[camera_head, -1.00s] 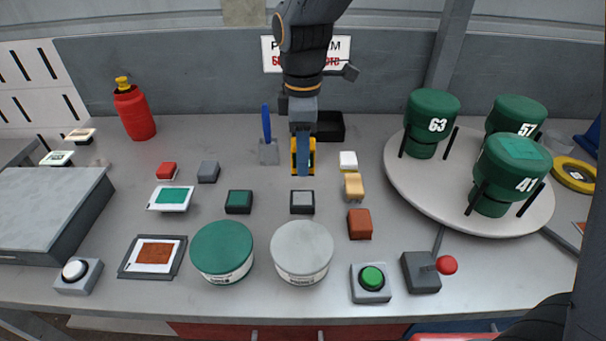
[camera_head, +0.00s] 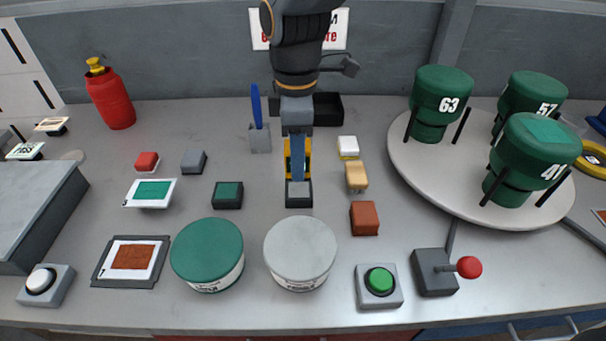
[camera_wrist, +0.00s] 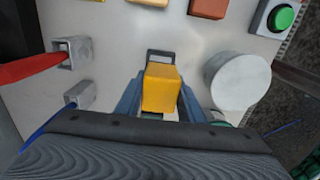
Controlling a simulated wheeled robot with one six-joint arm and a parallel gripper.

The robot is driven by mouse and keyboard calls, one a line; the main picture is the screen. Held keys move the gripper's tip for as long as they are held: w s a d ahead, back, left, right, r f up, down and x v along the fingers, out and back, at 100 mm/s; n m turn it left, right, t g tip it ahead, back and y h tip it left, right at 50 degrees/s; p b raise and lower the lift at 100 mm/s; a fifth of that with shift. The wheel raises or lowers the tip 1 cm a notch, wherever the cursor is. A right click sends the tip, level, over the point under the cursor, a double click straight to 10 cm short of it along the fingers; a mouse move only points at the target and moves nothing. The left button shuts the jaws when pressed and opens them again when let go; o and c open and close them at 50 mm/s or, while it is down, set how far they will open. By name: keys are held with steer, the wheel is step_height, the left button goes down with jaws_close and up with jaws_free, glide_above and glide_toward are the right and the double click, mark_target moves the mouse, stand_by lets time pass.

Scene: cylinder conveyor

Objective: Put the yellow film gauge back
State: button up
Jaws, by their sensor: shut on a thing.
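The yellow film gauge (camera_wrist: 162,88) is a yellow block between the two blue fingers of my gripper (camera_wrist: 160,98) in the wrist view. My gripper is shut on it. In the head view, my gripper (camera_head: 298,165) hides most of the gauge, and only its yellow edges (camera_head: 288,158) show. A dark block with a grey top (camera_head: 299,195) lies just in front of the gripper's tips. I cannot tell whether they touch.
A blue-handled tool in a grey holder (camera_head: 260,138) stands left of my gripper. White and tan blocks (camera_head: 356,177) lie to the right. A grey-lidded tin (camera_head: 300,252) and a green-lidded tin (camera_head: 207,254) stand in front. A turntable (camera_head: 405,160) holds green cylinders.

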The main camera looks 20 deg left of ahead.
steer(key=shift+f, duration=2.45)
steer(key=shift+f, duration=0.15)
steer(key=o, duration=1.2)
step_height(320, 180, up, 12)
steer(key=shift+w+r+b, duration=0.1)
steer(key=shift+r+b, duration=0.1)
steer(key=shift+b, duration=0.35)
